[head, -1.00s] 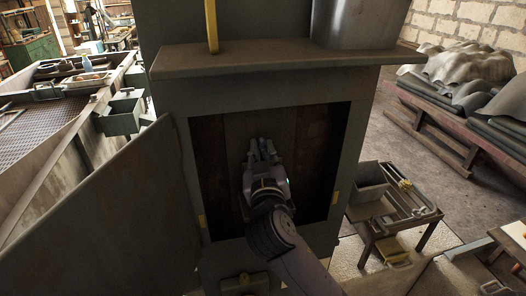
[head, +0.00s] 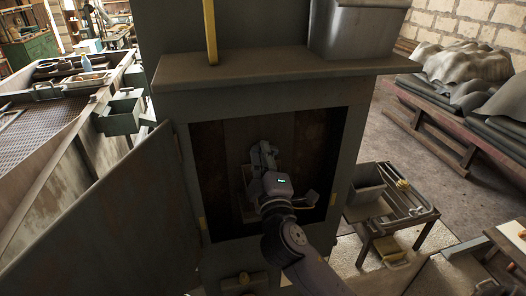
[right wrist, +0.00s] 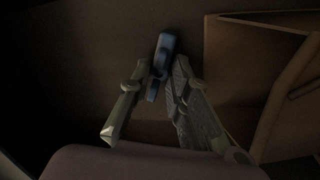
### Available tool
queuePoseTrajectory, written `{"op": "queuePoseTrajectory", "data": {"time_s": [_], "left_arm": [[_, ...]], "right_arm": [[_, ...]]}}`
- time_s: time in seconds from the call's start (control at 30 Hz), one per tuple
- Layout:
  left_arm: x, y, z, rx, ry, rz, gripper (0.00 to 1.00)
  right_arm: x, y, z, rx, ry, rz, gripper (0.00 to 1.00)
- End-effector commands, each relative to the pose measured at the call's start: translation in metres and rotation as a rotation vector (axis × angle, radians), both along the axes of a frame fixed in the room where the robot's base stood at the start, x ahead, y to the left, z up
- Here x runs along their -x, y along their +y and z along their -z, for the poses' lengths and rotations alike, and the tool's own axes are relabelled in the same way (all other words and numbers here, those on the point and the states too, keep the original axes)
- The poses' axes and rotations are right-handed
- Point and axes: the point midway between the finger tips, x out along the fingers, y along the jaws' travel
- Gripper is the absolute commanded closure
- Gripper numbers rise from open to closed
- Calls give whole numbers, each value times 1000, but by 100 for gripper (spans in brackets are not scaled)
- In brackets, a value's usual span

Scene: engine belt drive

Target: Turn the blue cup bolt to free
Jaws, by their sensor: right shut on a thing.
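The blue cup bolt (right wrist: 164,46) shows in the right wrist view as a small blue piece at the tips of my right gripper (right wrist: 159,74). The two fingers are closed on it, one on each side. In the head view my right gripper (head: 262,154) reaches into the open cabinet (head: 343,170), towards its back wall. The bolt itself is hidden there behind the fingers. My left gripper is not in view.
The cabinet door (head: 110,215) hangs open on the left. A shelf ledge (head: 270,75) juts out above the opening. A small table (head: 398,222) with a grey bin (head: 366,184) stands at the right. The cabinet interior is dark and narrow around my arm.

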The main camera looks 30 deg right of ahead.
Motion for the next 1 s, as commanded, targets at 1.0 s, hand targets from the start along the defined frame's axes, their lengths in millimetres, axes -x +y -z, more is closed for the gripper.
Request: {"op": "queuePoseTrajectory", "data": {"time_s": [1.0], "left_arm": [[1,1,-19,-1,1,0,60]], "right_arm": [[0,0,4,363,101,-4,100]]}}
